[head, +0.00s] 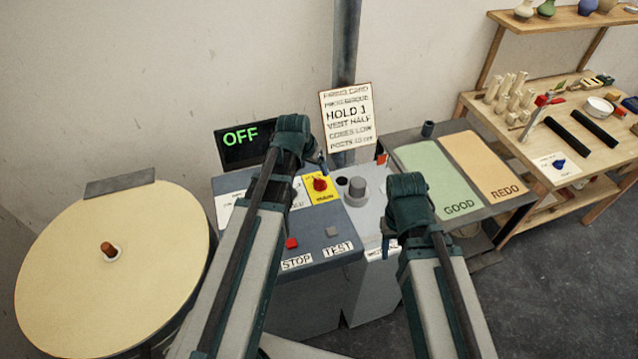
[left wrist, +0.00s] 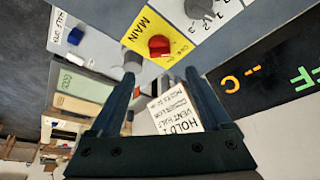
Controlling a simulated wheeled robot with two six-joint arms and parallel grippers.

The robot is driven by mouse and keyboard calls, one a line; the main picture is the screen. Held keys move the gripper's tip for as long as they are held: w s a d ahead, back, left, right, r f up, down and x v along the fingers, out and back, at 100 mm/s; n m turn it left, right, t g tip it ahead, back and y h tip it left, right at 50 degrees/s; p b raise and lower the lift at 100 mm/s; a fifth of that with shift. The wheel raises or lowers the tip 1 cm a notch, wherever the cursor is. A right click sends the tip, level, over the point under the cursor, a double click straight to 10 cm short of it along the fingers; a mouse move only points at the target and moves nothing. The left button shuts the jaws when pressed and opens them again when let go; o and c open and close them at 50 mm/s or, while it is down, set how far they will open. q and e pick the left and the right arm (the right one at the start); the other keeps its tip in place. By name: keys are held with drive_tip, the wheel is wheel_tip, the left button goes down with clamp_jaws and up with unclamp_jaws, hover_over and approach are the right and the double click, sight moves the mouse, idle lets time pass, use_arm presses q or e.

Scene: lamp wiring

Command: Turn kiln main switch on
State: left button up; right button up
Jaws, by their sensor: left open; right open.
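The main switch is a red knob (head: 320,184) on a yellow plate (head: 325,197) marked MAIN, on the grey control panel. In the left wrist view the red knob (left wrist: 159,46) sits on the yellow plate (left wrist: 147,30), beyond and roughly between my fingertips. My left gripper (left wrist: 160,77) is open and empty, apart from the knob. In the head view my left gripper (head: 322,167) is mostly hidden behind its wrist, just above the knob. My right gripper (head: 386,243) is mostly hidden by its arm, beside the panel's right side. The display (head: 246,143) reads OFF in green.
The panel also has a red STOP button (head: 291,243) and a grey TEST button (head: 332,231). A card (head: 347,118) hangs on a post behind. A round kiln lid (head: 80,265) is at left. GOOD (head: 432,175) and REDO mats (head: 485,160) and a workbench (head: 550,140) are at right.

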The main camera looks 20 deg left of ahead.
sight(319, 180)
use_arm(q)
drive_tip(key=b+x, duration=0.9)
drive_tip(key=x, duration=0.1)
drive_tip(key=shift+w+f, duration=0.1)
drive_tip(key=shift+f, duration=0.25)
clamp_jaws()
